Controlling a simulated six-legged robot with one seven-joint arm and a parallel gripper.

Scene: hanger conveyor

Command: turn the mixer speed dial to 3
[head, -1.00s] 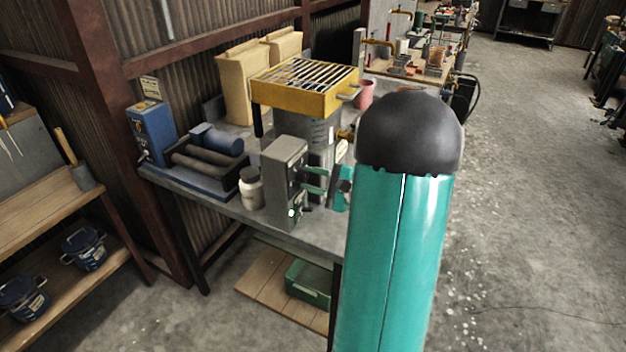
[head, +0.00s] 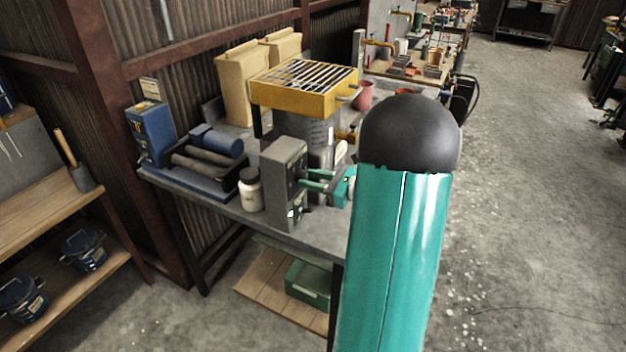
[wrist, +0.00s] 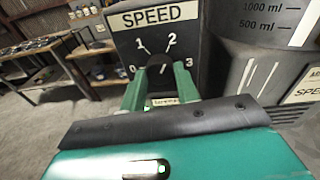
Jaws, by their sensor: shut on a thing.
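The mixer control box (head: 280,185) is a grey box on the bench, and its face fills the middle of the wrist view. The face has a SPEED label (wrist: 154,16) and a scale marked 0, 1, 2 and 3. The dark speed dial (wrist: 159,70) sits at the centre of the scale. My gripper (wrist: 160,82) has its green fingers on either side of the dial and is shut on it. In the head view my gripper (head: 318,181) reaches the box's right face.
A grey vessel (wrist: 262,60) with ml marks stands close right of the dial. A yellow slatted hopper (head: 305,86) sits above the mixer. A white jar (head: 250,190) stands left of the box. Open floor lies to the right.

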